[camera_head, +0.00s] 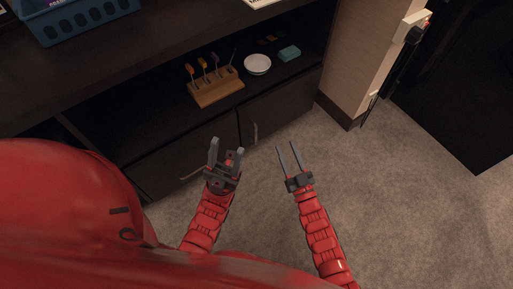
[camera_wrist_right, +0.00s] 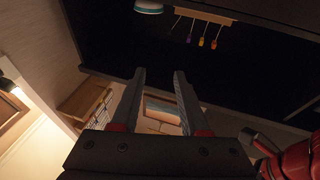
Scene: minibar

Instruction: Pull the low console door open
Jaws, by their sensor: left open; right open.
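The low dark console (camera_head: 130,110) runs across the head view, with door fronts under its open shelf. The right door (camera_head: 288,110) looks closed, with a thin pale upright handle (camera_head: 255,132) near its left edge. The left door (camera_head: 165,165) also looks closed, partly hidden behind my left gripper (camera_head: 226,152). That gripper is open and empty in front of the left door; I cannot tell if it touches anything. My right gripper (camera_head: 287,156) is open, empty and over the carpet, apart from the right door. Its two parted fingers show in the right wrist view (camera_wrist_right: 158,80).
On the shelf are a wooden rack (camera_head: 216,92) with colourful-topped sticks, a white bowl (camera_head: 257,64) and a teal item (camera_head: 289,53). A blue basket (camera_head: 80,20) sits on top. A wall corner (camera_head: 355,60) stands right of the console. Carpet (camera_head: 400,180) is clear at right.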

